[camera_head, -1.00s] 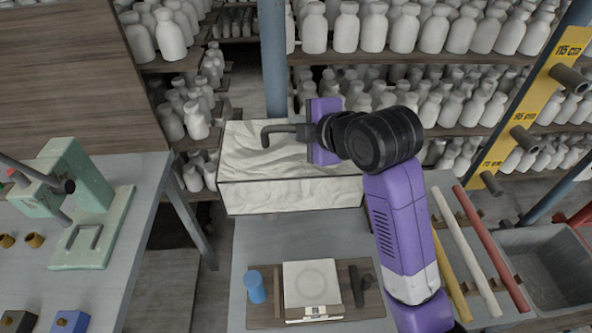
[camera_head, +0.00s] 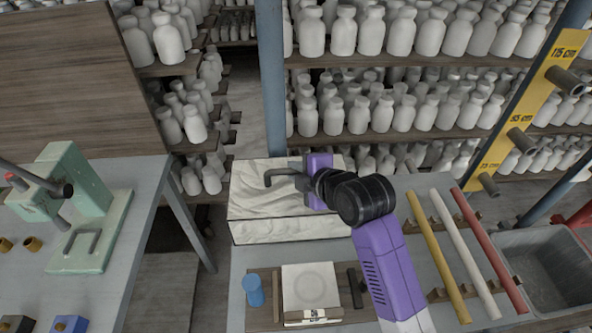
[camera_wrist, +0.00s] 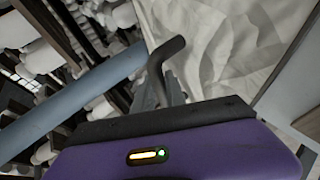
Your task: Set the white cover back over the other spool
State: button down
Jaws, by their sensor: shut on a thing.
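The white cover (camera_head: 290,228) is box-shaped, with a crumpled, clay-like surface and dark edges. It is at the back of the grey worktable in the head view, and fills the upper right of the wrist view (camera_wrist: 232,45). I cannot tell whether the cover's underside touches the table. No spool can be made out; what lies under the cover is hidden.
A board with a white square plate (camera_head: 309,284), a blue cylinder (camera_head: 253,290) and a dark piece stands in front. Yellow, white and red rods (camera_head: 491,248) lie right, beside a grey basin (camera_head: 545,262). A green press (camera_head: 82,205) stands left. Bottle shelves stand behind.

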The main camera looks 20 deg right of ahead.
jog(key=c, duration=1.4)
grip_release()
jog(key=shift+o, duration=0.2)
jog(key=shift+s, duration=0.1)
jog(key=v, duration=1.2)
jog(key=shift+b, duration=0.3)
jog(key=s+a+f+m, duration=0.1)
jog(key=s+f+m, duration=0.2)
jog(key=s, duration=0.2)
jog(key=s+f+m+t+h, duration=0.1)
jog(key=s+f+m, duration=0.3)
jog(key=s+a+f+m, duration=0.1)
jog(key=s+f+m, duration=0.2)
jog(key=s, duration=0.2)
jog(key=shift+s+a+f+t, duration=0.2)
jog(key=shift+s+a+t, duration=0.1)
jog(key=shift+s+a, duration=0.05)
jog(key=s+r+m, duration=0.2)
jog(key=s+m, duration=0.1)
jog(key=s, duration=0.6)
jog(key=s+d+r+m+t, duration=0.1)
jog(key=s+r+m, duration=0.1)
jog(key=s, duration=0.7)
jog(key=shift+s+d+m+t+h, duration=0.15)
jog(key=shift+s+m+t+h, duration=0.2)
jog(key=shift+m, duration=0.55)
